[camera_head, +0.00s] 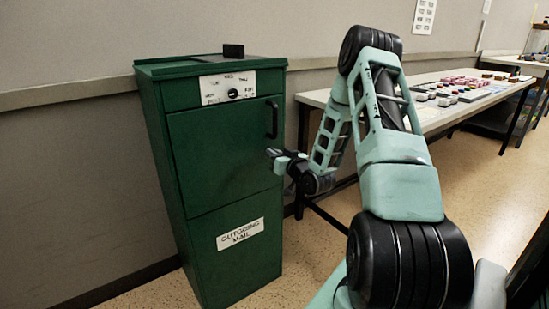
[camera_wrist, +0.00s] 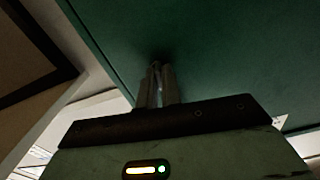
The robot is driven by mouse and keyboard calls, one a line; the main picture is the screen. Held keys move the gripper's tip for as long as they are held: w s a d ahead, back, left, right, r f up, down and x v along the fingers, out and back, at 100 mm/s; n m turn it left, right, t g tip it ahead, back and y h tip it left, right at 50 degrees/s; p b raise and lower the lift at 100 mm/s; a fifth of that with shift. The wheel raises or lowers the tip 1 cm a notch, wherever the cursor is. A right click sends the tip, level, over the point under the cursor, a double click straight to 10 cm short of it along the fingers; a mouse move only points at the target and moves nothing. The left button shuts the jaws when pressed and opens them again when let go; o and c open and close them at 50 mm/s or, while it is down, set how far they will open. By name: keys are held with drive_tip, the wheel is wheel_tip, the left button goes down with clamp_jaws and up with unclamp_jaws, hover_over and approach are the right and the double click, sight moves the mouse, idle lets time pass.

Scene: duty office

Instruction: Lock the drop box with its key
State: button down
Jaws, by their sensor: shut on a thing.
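The drop box (camera_head: 225,165) is a tall green cabinet, upright against the wall, with its door closed. It has a dark handle (camera_head: 271,119) at the door's upper right and a white "OUTGOING MAIL" label on its lower front. My gripper (camera_head: 272,153) is at the right edge of the door, below the handle. In the wrist view my gripper (camera_wrist: 156,88) is shut on a thin greyish thing, likely the key (camera_wrist: 157,73), with its tips at or very near the green face. The key's far end and the keyhole are hidden in shadow, so I cannot tell whether it is inserted.
A small black block (camera_head: 233,51) stands on top of the box. A long table (camera_head: 425,112) with several small items runs along the wall to the right. Floor is open before the box.

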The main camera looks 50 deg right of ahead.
drive_tip(key=shift+n, duration=0.6)
drive_tip(key=shift+b, duration=0.3)
drive_tip(key=c, duration=1.6)
unclamp_jaws()
drive_tip(key=shift+p+v, duration=2.1)
drive_tip(key=shift+v, duration=6.6)
